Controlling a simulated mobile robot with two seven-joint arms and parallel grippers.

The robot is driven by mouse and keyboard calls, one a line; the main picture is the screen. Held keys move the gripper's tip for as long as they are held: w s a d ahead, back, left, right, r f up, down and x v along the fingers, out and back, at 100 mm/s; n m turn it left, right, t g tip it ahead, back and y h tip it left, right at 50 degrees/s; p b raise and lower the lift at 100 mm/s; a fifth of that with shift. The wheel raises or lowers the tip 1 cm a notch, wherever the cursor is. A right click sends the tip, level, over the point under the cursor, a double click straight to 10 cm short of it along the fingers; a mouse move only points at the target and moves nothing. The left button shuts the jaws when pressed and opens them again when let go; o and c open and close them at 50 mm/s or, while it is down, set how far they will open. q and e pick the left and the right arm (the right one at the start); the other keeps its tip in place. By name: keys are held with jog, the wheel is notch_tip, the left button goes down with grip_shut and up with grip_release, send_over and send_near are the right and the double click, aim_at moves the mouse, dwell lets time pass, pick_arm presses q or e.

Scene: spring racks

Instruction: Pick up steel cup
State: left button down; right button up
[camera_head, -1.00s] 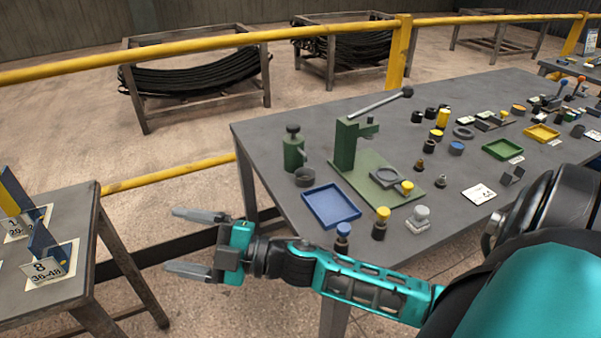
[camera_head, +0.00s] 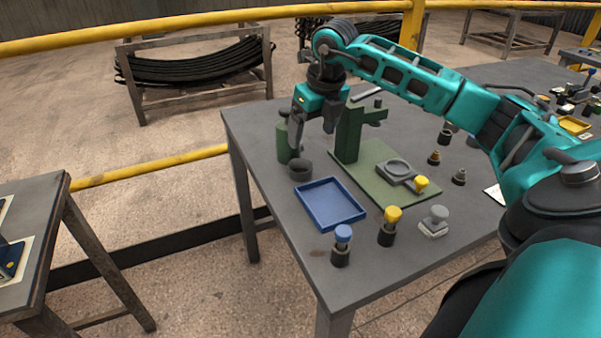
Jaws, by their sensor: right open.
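A short round dark-grey cup (camera_head: 300,171), which looks like the steel cup, stands on the grey table behind the blue tray and beside a green bottle-like can. My right gripper (camera_head: 313,139) points down with its fingers apart. It is empty and appears just above the cup in the picture, with one fingertip in front of the green can. I cannot tell the exact height gap between fingertips and cup. My left gripper is not in view.
The green can (camera_head: 284,140) is partly hidden by my gripper. A green press (camera_head: 347,137) stands close on the right. The blue tray (camera_head: 330,204) is empty.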

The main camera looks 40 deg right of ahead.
aim_at(302, 161)
jog(key=x, duration=0.4)
jog(key=shift+w+a+f, duration=0.1)
jog(key=shift+w+f, duration=0.05)
jog(key=shift+f, duration=0.2)
jog(key=x, duration=0.3)
jog(key=b+x, duration=0.1)
jog(key=x, duration=0.1)
jog(key=shift+w+a+f, duration=0.1)
jog(key=shift+a+f, duration=0.05)
jog(key=shift+a, duration=0.15)
jog(key=c, duration=1.1)
jog(key=shift+c, duration=0.3)
